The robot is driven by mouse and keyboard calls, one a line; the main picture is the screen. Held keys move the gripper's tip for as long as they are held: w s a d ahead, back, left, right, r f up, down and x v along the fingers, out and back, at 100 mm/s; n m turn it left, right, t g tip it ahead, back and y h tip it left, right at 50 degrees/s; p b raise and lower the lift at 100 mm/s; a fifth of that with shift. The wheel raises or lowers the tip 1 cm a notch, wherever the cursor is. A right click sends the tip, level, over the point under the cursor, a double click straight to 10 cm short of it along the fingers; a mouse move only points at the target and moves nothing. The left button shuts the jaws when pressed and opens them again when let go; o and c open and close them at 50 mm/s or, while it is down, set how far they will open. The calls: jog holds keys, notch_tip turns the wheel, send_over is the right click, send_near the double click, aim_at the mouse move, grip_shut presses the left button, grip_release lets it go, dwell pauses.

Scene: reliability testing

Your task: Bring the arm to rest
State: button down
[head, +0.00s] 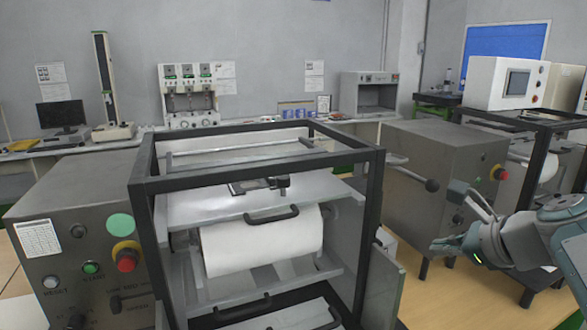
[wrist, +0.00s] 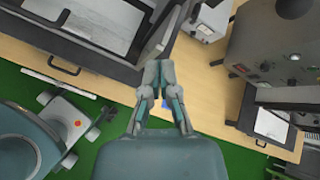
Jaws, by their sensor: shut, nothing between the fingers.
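My gripper (head: 436,247) is at the right of the head view, in front of a grey metal machine cabinet and apart from it. My arm reaches in from the right edge. In the wrist view my gripper (wrist: 158,68) points away from the camera, with its two fingers together at the tips. Nothing shows between them. Below it in that view are a wooden bench top and a green floor.
A machine with a black frame (head: 372,215) and a white roll (head: 262,243) stands at front centre. Its control box (head: 75,240) has a red button (head: 126,261). A second grey cabinet (head: 445,165) stands behind my gripper. A bench with instruments (head: 190,97) lines the back wall.

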jog(key=s+a+f+n+g+h, duration=0.2)
jog(key=s+a+f+n, duration=0.3)
jog(key=n, duration=0.7)
jog(key=s+a+f+n+g+h, duration=0.2)
jog(key=s+a+f+n, duration=0.4)
jog(key=n, duration=0.7)
jog(key=s+f, duration=0.2)
jog(key=s, duration=0.2)
jog(key=shift+f+h, duration=0.3)
jog(key=shift+f, duration=0.1)
